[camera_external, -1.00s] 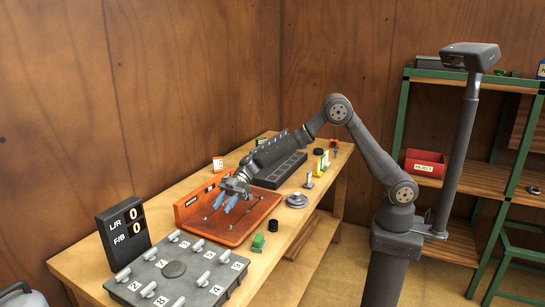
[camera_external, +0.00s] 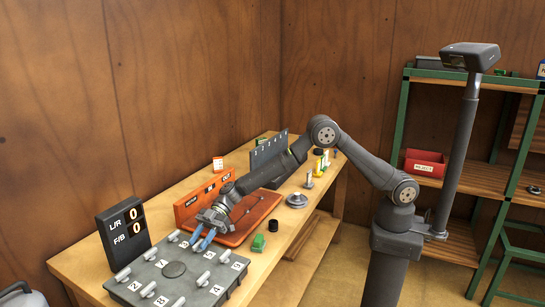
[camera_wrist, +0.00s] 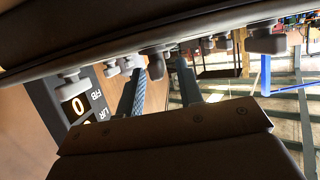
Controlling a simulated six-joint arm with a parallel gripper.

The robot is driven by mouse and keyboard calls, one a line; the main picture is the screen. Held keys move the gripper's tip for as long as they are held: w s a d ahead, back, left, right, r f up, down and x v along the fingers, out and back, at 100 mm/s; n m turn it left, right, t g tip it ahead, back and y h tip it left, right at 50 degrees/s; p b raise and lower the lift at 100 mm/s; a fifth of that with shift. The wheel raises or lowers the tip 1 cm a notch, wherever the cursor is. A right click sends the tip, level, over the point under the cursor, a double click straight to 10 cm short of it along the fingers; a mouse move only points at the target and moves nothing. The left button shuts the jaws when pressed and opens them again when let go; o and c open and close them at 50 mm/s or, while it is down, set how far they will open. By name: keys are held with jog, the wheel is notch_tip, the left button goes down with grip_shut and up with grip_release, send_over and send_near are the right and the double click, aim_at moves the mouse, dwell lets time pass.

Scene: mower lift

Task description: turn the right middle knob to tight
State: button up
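In the wrist view, the knobs hang from the plate at the top, one knob (camera_wrist: 155,66) showing between the two fingers.
A black display (camera_external: 124,228) reading 0 for L/R and F/B stands left of the plate. The orange tray (camera_external: 235,236) lies under my arm behind the plate.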

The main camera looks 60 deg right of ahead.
jog(key=shift+c, duration=0.4)
grip_shut()
jog(key=shift+s+m+t, duration=0.1)
jog(key=shift+m+t, duration=0.2)
jog(key=shift+t, duration=0.1)
jog(key=m+t, duration=0.2)
jog(key=shift+s+m+t, duration=0.2)
jog(key=shift+m+t, duration=0.1)
jog(key=shift+s+a+m+t+h, duration=0.15)
jog(key=shift+m+t+h, duration=0.85)
jog(key=shift+m+t, duration=0.65)
jog(key=shift+m+t+h, duration=0.3)
jog(key=shift+m+t, duration=0.25)
jog(key=shift+t, duration=0.3)
